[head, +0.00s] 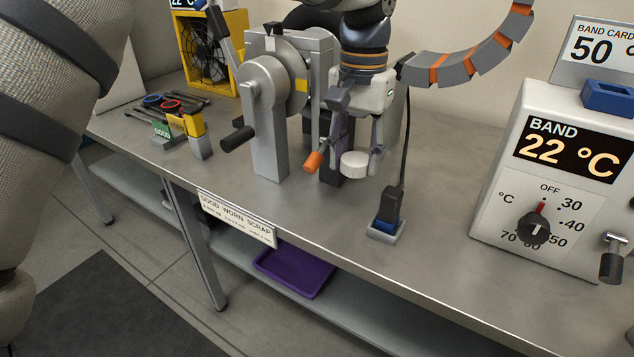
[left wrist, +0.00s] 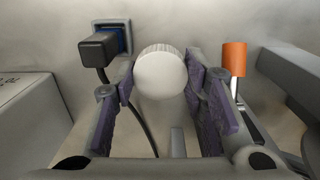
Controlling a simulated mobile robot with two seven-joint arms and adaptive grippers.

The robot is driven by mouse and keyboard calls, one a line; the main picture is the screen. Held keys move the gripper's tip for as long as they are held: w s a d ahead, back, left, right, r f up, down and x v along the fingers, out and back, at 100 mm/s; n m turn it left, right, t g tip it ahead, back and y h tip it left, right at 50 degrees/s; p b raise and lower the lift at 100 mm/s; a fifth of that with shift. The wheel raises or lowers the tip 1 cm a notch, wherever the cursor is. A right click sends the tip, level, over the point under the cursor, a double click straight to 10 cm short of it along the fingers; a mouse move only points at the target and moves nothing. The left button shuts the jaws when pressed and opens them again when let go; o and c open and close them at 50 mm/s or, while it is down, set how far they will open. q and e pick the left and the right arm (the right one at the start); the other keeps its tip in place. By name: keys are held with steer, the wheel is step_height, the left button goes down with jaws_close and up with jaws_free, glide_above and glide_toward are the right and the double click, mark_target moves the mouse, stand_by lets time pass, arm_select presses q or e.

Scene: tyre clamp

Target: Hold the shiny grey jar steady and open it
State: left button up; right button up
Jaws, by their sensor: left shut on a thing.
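A white ribbed round cap (head: 354,165) shows low between the fingers of my left gripper (head: 357,148), at the middle of the bench. In the left wrist view the cap (left wrist: 160,75) lies between the purple-padded fingers of my left gripper (left wrist: 160,88), which stand close on both sides of it. The gripper is shut on this capped thing. I cannot make out a shiny grey jar body below the cap; it is hidden or too small to tell. My right gripper is not in view.
A grey crank machine (head: 270,125) with an orange-tipped lever (head: 315,161) stands beside the gripper. A black plug in a blue-lined socket (head: 387,222) is in front. A BAND temperature box (head: 545,180) stands right, a yellow fan (head: 212,55) back left. The bench front is mostly clear.

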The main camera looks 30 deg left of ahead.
mark_target(350, 212)
arm_select(q)
steer(key=shift+w+a, duration=0.15)
steer(key=shift+w, duration=0.1)
steer(key=f, duration=0.9)
steer(key=shift+s+f, duration=0.3)
steer(key=shift+f, duration=0.05)
steer(key=shift+r, duration=0.1)
steer(key=o, duration=1)
steer(key=shift+w+f, duration=0.1)
steer(key=shift+f, duration=0.1)
steer(key=shift+r, duration=0.15)
